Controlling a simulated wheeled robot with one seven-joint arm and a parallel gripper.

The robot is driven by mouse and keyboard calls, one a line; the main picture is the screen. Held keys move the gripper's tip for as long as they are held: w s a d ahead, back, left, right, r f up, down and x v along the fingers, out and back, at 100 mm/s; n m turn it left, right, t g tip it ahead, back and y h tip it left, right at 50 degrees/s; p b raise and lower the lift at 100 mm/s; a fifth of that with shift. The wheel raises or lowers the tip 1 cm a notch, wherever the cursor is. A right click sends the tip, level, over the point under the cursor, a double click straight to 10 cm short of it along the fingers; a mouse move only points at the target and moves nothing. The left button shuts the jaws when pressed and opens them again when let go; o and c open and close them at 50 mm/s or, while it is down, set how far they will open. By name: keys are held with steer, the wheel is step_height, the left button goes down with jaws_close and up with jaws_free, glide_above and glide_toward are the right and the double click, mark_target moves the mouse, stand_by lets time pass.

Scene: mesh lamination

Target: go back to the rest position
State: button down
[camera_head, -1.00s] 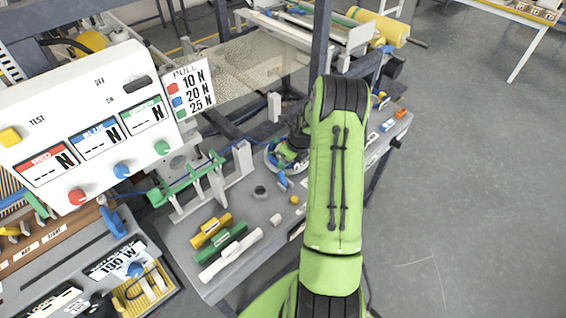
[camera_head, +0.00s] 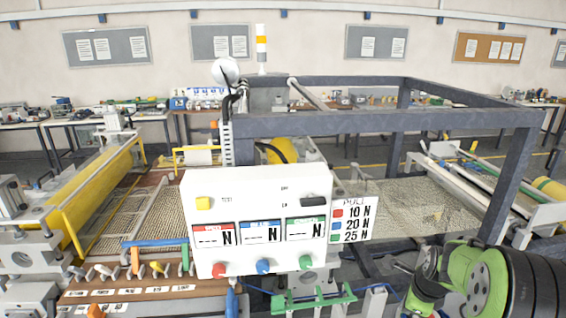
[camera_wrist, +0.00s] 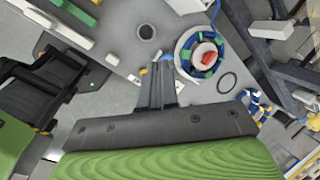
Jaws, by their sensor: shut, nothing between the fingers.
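In the wrist view my gripper (camera_wrist: 161,82) points away from the green wrist housing, its dark fingers together with nothing seen between them. It is over the grey worktop (camera_wrist: 110,110). A ring-shaped coil in blue, green and white (camera_wrist: 200,52), with a red piece (camera_wrist: 208,60) inside, lies right of the fingertips. In the head view my green and black arm fills the lower right corner, and the fingers cannot be made out there.
A white control box (camera_head: 260,187) with three displays stands in front, with a PULL sign (camera_head: 352,220) beside it. A dark steel frame (camera_head: 380,122) rises behind. In the wrist view, a dark round cup (camera_wrist: 146,32) and a thin black ring (camera_wrist: 227,83) lie near the fingers.

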steer(key=s+a+r+n+b, duration=0.2)
steer(key=s+a+r+n, duration=0.4)
steer(key=a+n, duration=0.3)
steer(key=s+a+n+t+b, duration=0.1)
steer(key=s+a+n, duration=0.4)
steer(key=s+n, duration=0.3)
steer(key=s+a+r+n+b, duration=0.1)
steer(key=s+a+n+b, duration=0.1)
steer(key=s+a+n, duration=0.3)
steer(key=s+n, duration=0.3)
steer(key=s, duration=0.1)
steer(key=shift+s+r+t, duration=0.15)
steer(key=shift+s+t, duration=0.05)
steer(key=shift+t, duration=0.2)
steer(key=c, duration=1.8)
jaws_free()
